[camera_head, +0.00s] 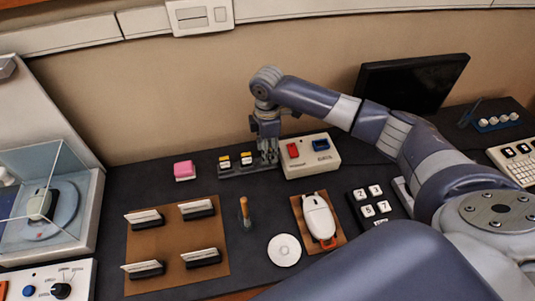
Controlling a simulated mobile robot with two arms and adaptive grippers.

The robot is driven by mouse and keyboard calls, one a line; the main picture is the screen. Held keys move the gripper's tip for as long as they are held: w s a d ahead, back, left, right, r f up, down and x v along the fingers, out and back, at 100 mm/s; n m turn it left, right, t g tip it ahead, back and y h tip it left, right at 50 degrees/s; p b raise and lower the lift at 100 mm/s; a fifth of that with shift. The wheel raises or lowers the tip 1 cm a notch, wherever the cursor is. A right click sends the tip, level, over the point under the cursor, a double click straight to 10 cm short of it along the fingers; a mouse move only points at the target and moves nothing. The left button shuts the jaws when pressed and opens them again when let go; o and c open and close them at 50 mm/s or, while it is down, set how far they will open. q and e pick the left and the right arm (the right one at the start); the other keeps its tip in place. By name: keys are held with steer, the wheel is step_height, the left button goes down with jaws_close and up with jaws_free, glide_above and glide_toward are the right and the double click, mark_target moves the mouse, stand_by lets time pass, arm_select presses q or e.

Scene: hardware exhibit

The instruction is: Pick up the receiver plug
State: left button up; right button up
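I cannot tell for sure which small piece is the receiver plug. My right gripper (268,158) points down at the right end of this strip, just right of the yellow-topped pieces. Its fingers are small and dark, and they hide whatever is at that end. I cannot tell whether they are apart or hold something. My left gripper is not in view.
A beige box (322,164) with a red and a blue part stands close right of the gripper. A pink block (184,171) is left. In front are a brown mat (177,245) with card holders, a screwdriver-like tool (244,210), a white disc (284,250) and a white mouse (319,217).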

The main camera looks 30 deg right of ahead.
steer(key=shift+f, duration=0.95)
steer(key=shift+c, duration=0.3)
jaws_close()
